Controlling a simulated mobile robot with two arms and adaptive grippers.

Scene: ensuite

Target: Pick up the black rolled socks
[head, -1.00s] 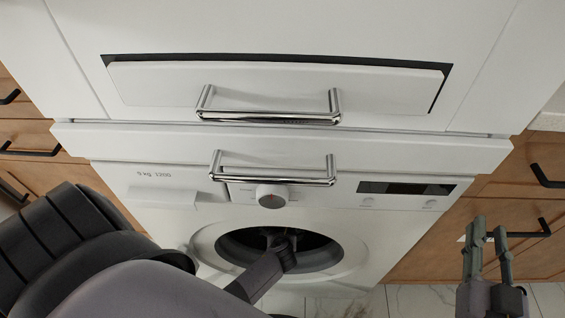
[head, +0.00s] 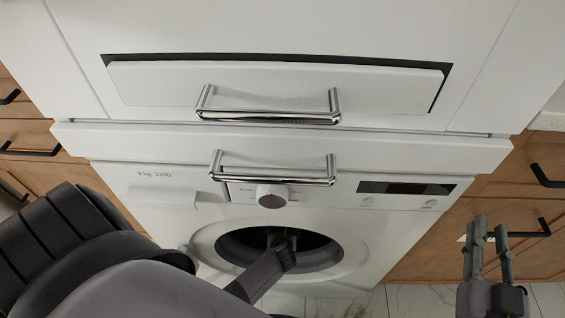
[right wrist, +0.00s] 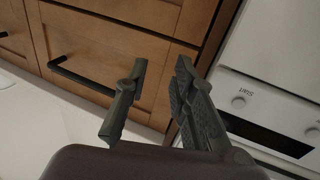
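The black rolled socks do not show in either view. My left arm reaches from the lower left to the round opening of the washing machine (head: 400,225). My left gripper (head: 285,240) is at that opening, with its fingers partly inside the dark drum. Whether it is open or shut, or holds anything, is too dark and small to tell. My right gripper (head: 490,228) hangs at the lower right of the head view, in front of wooden drawers. In the right wrist view it (right wrist: 162,68) shows open and empty, its two fingers apart.
Above the washer are white panels with two chrome bar handles, an upper one (head: 268,118) and a lower one (head: 275,180). Wooden drawers (head: 525,205) with black handles stand at both sides. Pale tiled floor (head: 430,300) shows at the lower right.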

